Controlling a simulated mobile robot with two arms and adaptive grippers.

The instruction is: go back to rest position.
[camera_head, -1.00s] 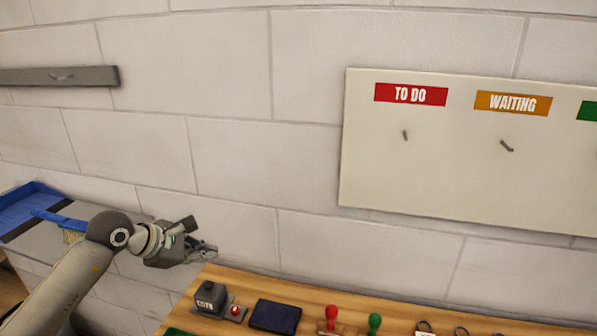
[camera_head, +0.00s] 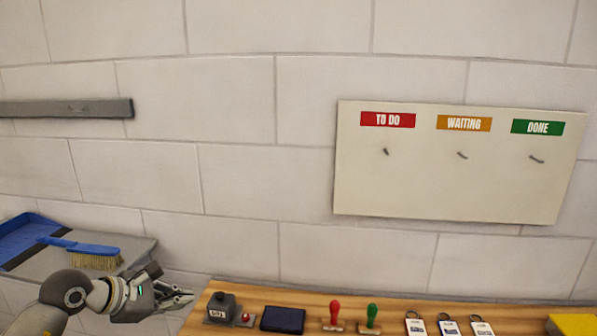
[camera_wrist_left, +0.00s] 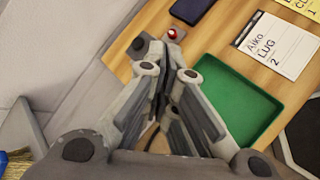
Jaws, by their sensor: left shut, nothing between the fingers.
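My left gripper (camera_head: 184,296) is at the lower left of the head view, beside the left end of the wooden bench (camera_head: 262,291). Its fingers are shut with nothing between them. In the left wrist view the closed fingers (camera_wrist_left: 172,75) point toward the bench, with a green tray (camera_wrist_left: 240,98) to their right. My right gripper is in neither view.
On the bench are a dark stamping device (camera_head: 222,306) with a red button, a dark pad (camera_head: 283,319), red (camera_head: 335,312) and green (camera_head: 372,315) handled stamps and several key tags (camera_head: 449,324). A blue brush (camera_head: 95,256) lies on a grey shelf at left. A board (camera_head: 440,192) hangs on the wall.

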